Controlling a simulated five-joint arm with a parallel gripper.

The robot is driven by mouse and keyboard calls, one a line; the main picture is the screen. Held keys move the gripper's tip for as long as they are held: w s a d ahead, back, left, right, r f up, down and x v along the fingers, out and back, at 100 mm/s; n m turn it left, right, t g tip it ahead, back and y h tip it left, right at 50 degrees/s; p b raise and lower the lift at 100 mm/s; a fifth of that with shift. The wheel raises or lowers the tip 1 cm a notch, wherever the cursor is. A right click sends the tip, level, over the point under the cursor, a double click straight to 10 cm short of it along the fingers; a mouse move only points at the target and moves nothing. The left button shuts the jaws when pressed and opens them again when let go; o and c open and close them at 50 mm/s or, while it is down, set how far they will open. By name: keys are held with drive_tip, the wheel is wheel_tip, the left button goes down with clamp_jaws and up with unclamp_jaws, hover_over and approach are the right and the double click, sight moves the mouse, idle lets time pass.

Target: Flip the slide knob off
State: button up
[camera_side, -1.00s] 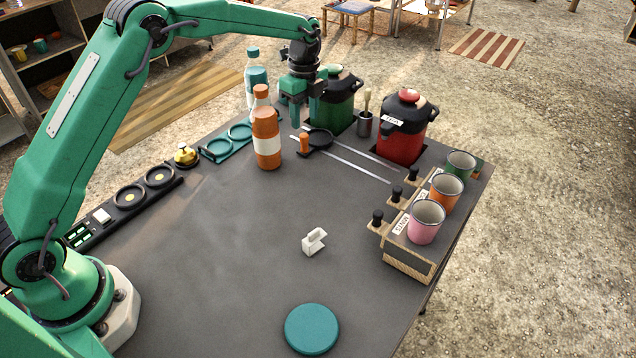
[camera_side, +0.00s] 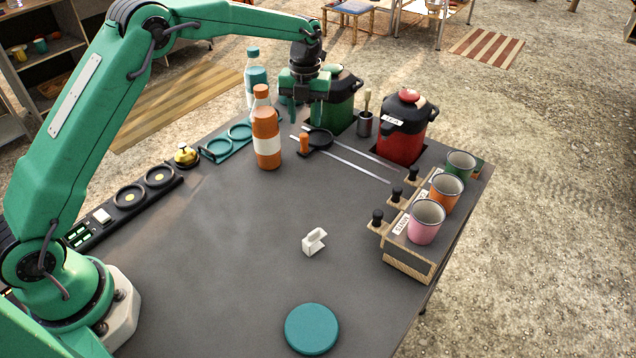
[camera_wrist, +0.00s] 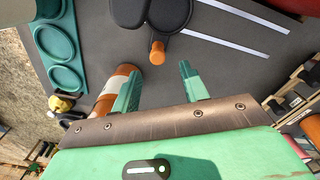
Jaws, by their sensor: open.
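The slide knob is a short orange peg (camera_side: 304,143) on the near-left side of a round black carrier (camera_side: 320,138). The carrier sits at the left end of two pale rails (camera_side: 350,160) on the dark table. In the wrist view the orange knob (camera_wrist: 157,52) shows just beyond the gap between the fingers. My gripper (camera_side: 304,116) is open and empty, pointing down above and behind the knob in the side view. In the wrist view its two green fingers (camera_wrist: 159,76) stand wide apart, not touching the knob.
An orange bottle (camera_side: 266,146) stands close left of the knob and partly behind a finger in the wrist view. A green pot (camera_side: 340,108) and a red pot (camera_side: 400,140) stand behind. Cups (camera_side: 426,222) stand at right. The table's middle is mostly clear.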

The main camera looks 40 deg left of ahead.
sight(304, 135)
drive_tip(key=shift+f, duration=0.2)
drive_tip(key=shift+s+a+f, duration=0.1)
drive_tip(key=shift+f, duration=1.8)
drive_tip(key=shift+a+f, duration=0.1)
drive_tip(key=shift+f, duration=1.75)
clamp_jaws()
